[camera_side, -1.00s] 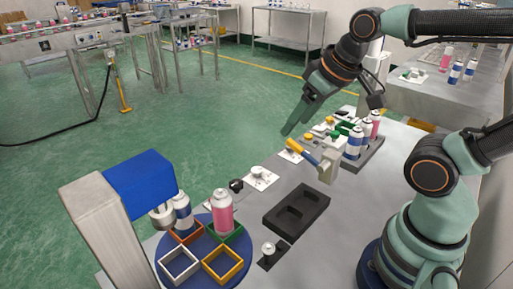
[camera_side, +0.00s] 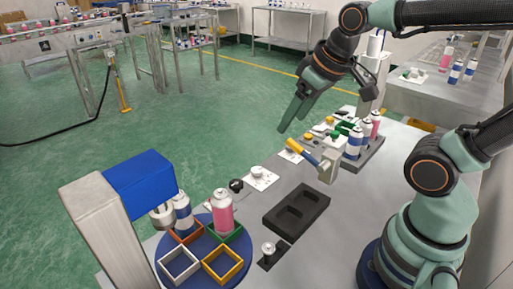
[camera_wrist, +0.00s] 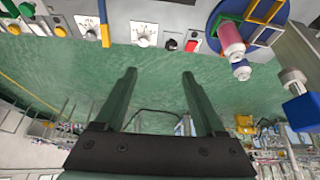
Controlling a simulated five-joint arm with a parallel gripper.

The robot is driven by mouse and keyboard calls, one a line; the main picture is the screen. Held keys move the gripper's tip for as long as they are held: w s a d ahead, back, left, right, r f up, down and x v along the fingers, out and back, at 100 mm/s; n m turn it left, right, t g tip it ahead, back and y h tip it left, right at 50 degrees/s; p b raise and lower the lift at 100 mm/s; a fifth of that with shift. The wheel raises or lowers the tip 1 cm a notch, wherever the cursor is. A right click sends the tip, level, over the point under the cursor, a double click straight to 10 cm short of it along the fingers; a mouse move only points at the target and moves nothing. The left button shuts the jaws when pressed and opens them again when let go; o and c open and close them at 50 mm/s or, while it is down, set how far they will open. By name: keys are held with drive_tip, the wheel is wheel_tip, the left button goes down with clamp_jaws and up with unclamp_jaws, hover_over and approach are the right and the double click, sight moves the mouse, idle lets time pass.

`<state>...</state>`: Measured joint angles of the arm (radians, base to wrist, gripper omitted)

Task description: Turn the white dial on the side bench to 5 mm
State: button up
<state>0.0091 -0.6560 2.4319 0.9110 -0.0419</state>
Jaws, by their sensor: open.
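A white dial (camera_side: 257,171) sits on a white scale plate near the far edge of the grey bench. It also shows in the wrist view (camera_wrist: 143,40), top centre; its reading is too small to tell. A second white plate with a knob (camera_side: 293,150) lies further along the edge and shows in the wrist view (camera_wrist: 89,33). A plate with a small knob (camera_side: 413,74) also lies on a separate bench at upper right. My gripper (camera_side: 290,124) is open and empty, raised above and apart from the dials. Its two fingers (camera_wrist: 159,73) are spread in the wrist view.
A yellow-handled lever (camera_side: 301,149) stands beside the second plate. A black tray (camera_side: 297,209), a blue turntable (camera_side: 193,268) with coloured frames and cans, and a blue-topped press (camera_side: 140,182) occupy the front. More cans (camera_side: 367,136) stand at right.

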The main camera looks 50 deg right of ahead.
drive_tip(key=w+d+f+n+g, duration=0.2)
drive_tip(key=w+f+g, duration=0.1)
drive_tip(key=w, duration=0.5)
drive_tip(key=n+g, duration=0.2)
approach(257, 169)
wheel_tip(257, 169, down, 8)
drive_tip(key=shift+f, duration=0.15)
clamp_jaws()
